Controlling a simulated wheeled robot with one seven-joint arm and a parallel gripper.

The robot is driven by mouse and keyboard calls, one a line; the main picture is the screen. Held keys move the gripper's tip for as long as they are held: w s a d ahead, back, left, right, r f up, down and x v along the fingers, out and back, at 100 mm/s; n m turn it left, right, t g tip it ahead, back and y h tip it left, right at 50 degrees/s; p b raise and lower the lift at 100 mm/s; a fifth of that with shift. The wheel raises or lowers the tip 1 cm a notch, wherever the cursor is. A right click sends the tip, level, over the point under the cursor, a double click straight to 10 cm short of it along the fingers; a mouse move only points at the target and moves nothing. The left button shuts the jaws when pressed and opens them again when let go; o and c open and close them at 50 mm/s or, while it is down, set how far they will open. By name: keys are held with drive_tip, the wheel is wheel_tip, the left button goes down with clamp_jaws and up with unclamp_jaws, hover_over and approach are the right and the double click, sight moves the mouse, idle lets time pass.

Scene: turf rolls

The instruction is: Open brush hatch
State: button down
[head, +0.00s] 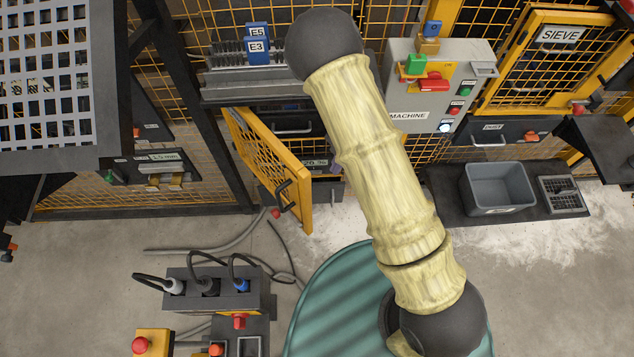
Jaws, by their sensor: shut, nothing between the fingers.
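A yellow-framed mesh hatch (266,154) stands swung out from the machine front, left of centre, below a shelf with a brush-like bristled strip (226,48). It has a dark handle (283,195) near its lower free edge. No label on it can be read as brush hatch, so I cannot be sure it is that one. Behind it is a dark opening, partly hidden by my arm. My pale yellow-sleeved arm crosses the middle of the view. My gripper is not in view.
A second yellow mesh hatch marked SIEVE (560,35) is at the upper right. A grey machine control box (440,85) sits right of my arm. A grey bin (499,187) stands at right. A socket box with cables (212,290) is at lower left. Floor before the open hatch is partly clear.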

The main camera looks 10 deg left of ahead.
drive_tip(key=shift+s, duration=0.15)
drive_tip(key=s+a+f+p, duration=0.4)
drive_tip(key=s+f, duration=0.1)
drive_tip(key=f, duration=0.4)
drive_tip(key=shift+s+a+f, duration=0.15)
drive_tip(key=shift+s+a, duration=0.25)
idle(0.3)
